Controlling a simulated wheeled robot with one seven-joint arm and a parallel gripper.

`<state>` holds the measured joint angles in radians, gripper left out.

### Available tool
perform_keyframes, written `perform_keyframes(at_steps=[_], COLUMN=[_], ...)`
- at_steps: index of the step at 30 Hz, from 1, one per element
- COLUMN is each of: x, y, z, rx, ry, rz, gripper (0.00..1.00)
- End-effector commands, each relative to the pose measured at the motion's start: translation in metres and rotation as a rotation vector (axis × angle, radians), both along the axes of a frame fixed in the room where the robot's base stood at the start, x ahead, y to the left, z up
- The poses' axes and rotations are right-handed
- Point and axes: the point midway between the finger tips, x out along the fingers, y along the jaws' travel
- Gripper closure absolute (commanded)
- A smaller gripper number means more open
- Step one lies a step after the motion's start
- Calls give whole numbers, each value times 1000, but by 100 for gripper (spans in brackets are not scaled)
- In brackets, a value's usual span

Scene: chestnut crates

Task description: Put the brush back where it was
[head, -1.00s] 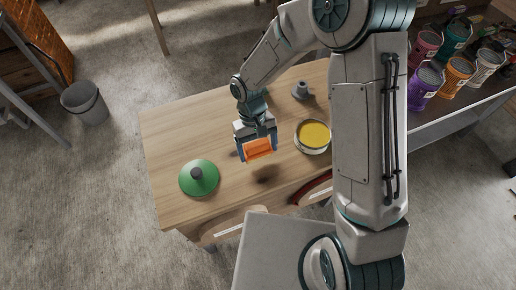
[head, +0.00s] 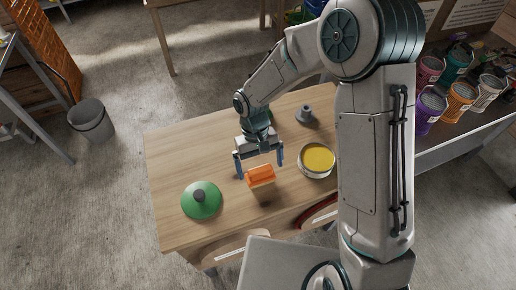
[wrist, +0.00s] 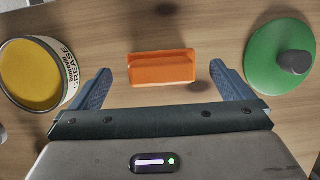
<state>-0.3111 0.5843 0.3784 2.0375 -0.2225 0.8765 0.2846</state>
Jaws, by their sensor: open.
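The brush, an orange block with a paler brownish underside (head: 262,176), is near the front middle of the table (head: 185,150). It appears to rest on the tabletop, though its contact with the wood is hard to make out. My gripper (head: 260,167) is open above it, with a finger out to each side. In the wrist view the brush (wrist: 162,69) lies between the two spread fingers, with a clear gap on both sides. A green round lid with a dark knob (head: 201,200) lies to its left. An open yellow grease tin (head: 317,159) stands to its right.
A small grey object (head: 305,114) stands at the table's back right. A grey bin (head: 91,121) is on the floor at left. Several paint cans, including a purple one (head: 430,104), stand on a bench at right. The table's left back is clear.

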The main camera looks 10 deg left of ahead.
Motion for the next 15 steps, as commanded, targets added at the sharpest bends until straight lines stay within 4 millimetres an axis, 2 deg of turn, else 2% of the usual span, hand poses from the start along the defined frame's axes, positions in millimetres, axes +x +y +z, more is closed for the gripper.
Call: perform_keyframes(at_steps=[3,9,15], x=[9,17,21], y=[5,11,13], z=[26,61,77], rx=[3,3,1], ry=[-6,-4,-1], rz=[-1,0,1], gripper=[0,0,0])
